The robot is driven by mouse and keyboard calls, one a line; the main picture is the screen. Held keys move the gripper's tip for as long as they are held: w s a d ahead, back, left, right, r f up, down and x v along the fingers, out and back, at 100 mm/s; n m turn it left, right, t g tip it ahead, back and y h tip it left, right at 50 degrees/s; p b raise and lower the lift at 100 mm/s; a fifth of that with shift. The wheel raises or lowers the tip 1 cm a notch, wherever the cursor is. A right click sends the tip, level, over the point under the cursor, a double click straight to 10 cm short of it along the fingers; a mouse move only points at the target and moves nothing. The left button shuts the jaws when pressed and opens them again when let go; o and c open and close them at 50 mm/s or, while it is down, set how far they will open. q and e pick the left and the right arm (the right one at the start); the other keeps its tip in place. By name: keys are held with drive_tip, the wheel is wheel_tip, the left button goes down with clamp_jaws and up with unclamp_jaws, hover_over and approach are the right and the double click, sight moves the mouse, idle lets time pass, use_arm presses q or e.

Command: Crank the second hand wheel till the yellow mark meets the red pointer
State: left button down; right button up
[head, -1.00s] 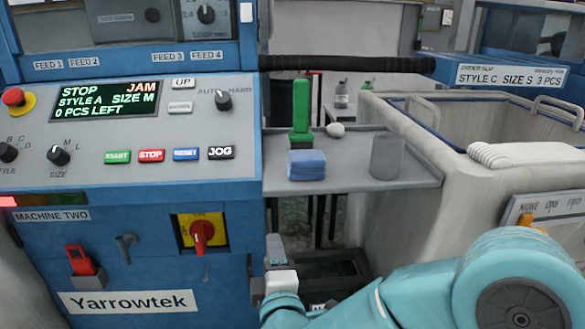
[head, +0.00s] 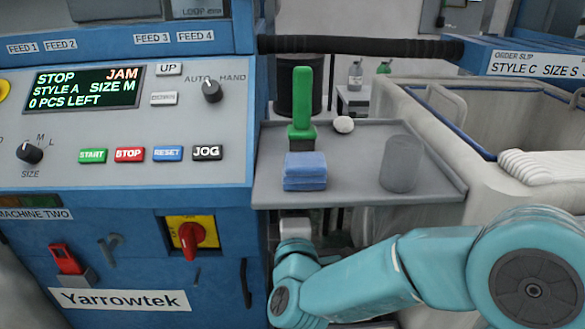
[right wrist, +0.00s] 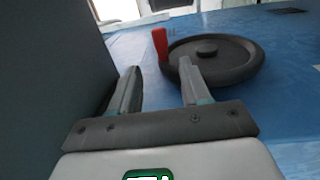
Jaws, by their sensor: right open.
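A dark hand wheel (right wrist: 215,60) with a round hub shows in the right wrist view, set against a blue panel. A red upright grip (right wrist: 160,44) stands at the left of its rim. I see no yellow mark, and I cannot make out a separate red pointer. My right gripper (right wrist: 159,82) is open and empty. Its fingers point at the wheel's near left side, with the right fingertip overlapping the rim in the picture; contact cannot be told. In the head view its fingers are hidden below the shelf, and the wheel is not visible. My left gripper is not in view.
The blue machine (head: 130,236) shows STOP and JAM on its screen (head: 84,88). A pale bin (head: 480,130) stands right. A dark wall (right wrist: 55,70) flanks the gripper.

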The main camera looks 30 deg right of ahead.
drive_tip(key=b+x, duration=0.2)
drive_tip(key=x, duration=0.9)
drive_tip(key=shift+w+d, duration=0.1)
drive_tip(key=shift+d, duration=0.05)
clamp_jaws()
